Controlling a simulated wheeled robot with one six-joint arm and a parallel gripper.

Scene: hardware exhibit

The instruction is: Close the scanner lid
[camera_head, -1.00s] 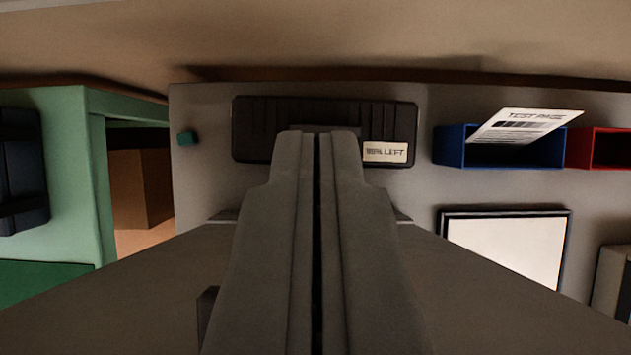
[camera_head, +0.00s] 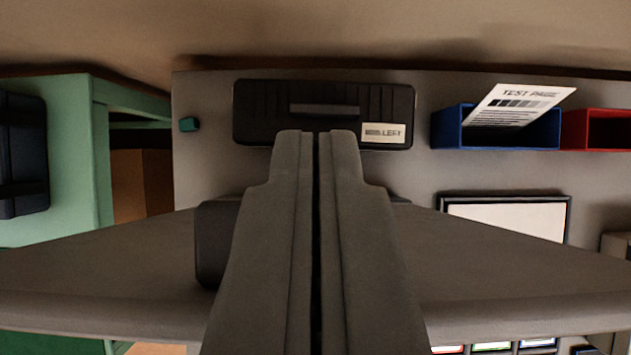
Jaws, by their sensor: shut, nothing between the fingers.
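A large grey panel, which looks like the raised scanner lid (camera_head: 520,262), spreads across the lower half of the view. It is narrow at its far end and wide at its thick near edge. A dark block (camera_head: 214,250) shows on or just above the panel, left of my fingers; the rest of it is hidden behind them. My gripper (camera_head: 316,134) is shut and empty, in front of the panel in the picture. I cannot tell whether it touches the panel. The scanner's bed and hinge cannot be made out.
Beyond the panel are a black ribbed unit with a label (camera_head: 260,128), a blue bin (camera_head: 447,130) holding a test page (camera_head: 515,105), a red bin (camera_head: 577,130) and a black-framed white panel (camera_head: 505,218). A green cabinet (camera_head: 75,160) stands left. Small coloured items (camera_head: 492,346) show at bottom.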

